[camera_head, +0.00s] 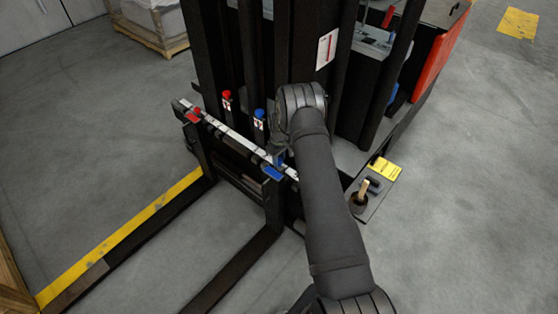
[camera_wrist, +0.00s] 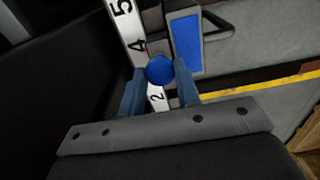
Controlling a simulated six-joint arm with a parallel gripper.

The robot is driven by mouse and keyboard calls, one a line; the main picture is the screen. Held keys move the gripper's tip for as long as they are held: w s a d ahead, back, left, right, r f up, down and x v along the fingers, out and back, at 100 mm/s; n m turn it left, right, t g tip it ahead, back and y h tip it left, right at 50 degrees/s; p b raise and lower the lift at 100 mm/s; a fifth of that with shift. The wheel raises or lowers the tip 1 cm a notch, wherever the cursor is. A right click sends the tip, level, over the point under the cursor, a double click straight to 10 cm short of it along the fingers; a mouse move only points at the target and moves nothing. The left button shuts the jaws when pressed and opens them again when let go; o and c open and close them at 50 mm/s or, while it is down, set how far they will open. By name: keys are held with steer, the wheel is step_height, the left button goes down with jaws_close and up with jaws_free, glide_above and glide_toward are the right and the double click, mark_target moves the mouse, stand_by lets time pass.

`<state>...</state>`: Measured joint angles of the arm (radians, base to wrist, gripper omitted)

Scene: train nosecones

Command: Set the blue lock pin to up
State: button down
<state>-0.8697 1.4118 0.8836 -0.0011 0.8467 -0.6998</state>
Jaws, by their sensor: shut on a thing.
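The round blue head of the blue lock pin (camera_wrist: 160,69) shows in the wrist view, over a white numbered scale (camera_wrist: 127,24). My gripper (camera_wrist: 160,85) is shut on it, one blue-grey finger on each side. In the head view my gripper (camera_head: 279,156) is at the right end of the white carriage bar (camera_head: 232,134), just above a blue block (camera_head: 272,173). The pin's head is hidden there by the gripper and arm. The blue block's flat face (camera_wrist: 186,43) also shows in the wrist view. Whether the pin is up or down cannot be told.
A separate blue knob (camera_head: 259,113) and a red knob (camera_head: 227,94) stand upright behind the bar. A red block (camera_head: 195,113) sits at its left end. The dark mast (camera_head: 270,50) rises close behind. Open floor lies left of the forks (camera_head: 232,270).

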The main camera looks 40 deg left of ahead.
steer(key=shift+r, duration=1.05)
steer(key=c, duration=1)
jaws_free()
steer(key=shift+c, duration=0.2)
step_height(320, 180, up, 17)
steer(key=shift+r, duration=0.2)
steer(key=shift+f, duration=0.1)
step_height(320, 180, down, 18)
steer(key=shift+f, duration=0.1)
